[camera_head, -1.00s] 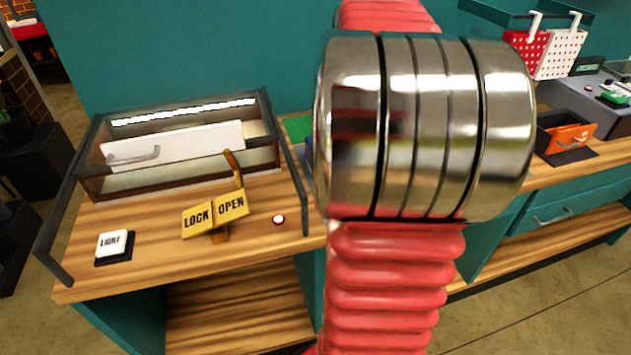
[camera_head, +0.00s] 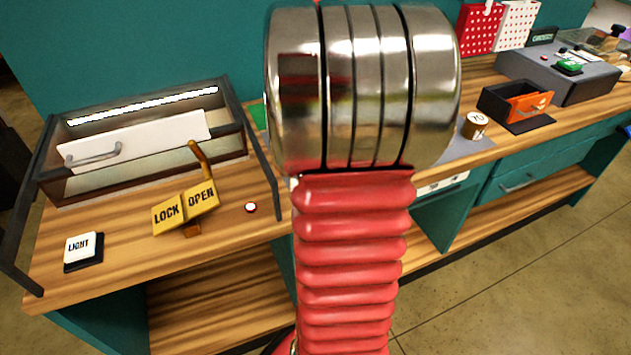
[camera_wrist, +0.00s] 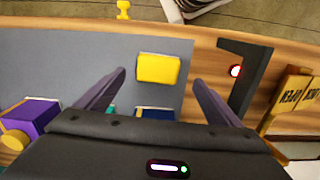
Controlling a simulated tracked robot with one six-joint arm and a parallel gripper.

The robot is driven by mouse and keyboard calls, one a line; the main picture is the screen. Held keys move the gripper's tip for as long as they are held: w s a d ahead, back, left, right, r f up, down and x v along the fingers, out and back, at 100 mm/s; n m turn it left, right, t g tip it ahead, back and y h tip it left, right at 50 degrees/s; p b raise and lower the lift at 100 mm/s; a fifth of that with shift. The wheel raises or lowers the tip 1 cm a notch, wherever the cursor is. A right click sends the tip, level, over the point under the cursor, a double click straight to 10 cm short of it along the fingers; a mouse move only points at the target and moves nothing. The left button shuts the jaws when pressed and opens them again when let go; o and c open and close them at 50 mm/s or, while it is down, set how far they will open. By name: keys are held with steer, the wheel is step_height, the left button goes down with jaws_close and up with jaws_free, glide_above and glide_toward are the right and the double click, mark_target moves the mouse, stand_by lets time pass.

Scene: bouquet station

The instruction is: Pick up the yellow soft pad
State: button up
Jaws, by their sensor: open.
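The yellow soft pad (camera_wrist: 158,69) shows in the wrist view as a small rounded block on a grey mat (camera_wrist: 60,70), near the mat's right edge. My gripper (camera_wrist: 160,80) is open, with one dark finger on each side of the pad in the picture. Its fingers look above the counter, and I see no contact with the pad. In the head view my red and chrome arm hides the pad and the gripper.
A purple block with a yellow end (camera_wrist: 32,118) lies left on the mat. A dark blue item (camera_wrist: 155,113) is partly hidden by my gripper. A black bracket (camera_wrist: 245,75) and a red-lit button (camera_wrist: 236,71) are to the right. The LOCK/OPEN sign (camera_head: 186,208) stands on the counter.

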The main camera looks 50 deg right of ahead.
steer(key=shift+f, duration=0.45)
steer(key=shift+s+d+f, duration=0.1)
steer(key=shift+s+f, duration=0.05)
steer(key=shift+f, duration=1.15)
steer(key=shift+s+f, duration=0.1)
steer(key=shift+f, duration=1.2)
steer(key=shift+c, duration=0.7)
steer(key=c, duration=1)
steer(key=shift+r, duration=0.1)
step_height(320, 180, up, 10)
steer(key=shift+f, duration=0.1)
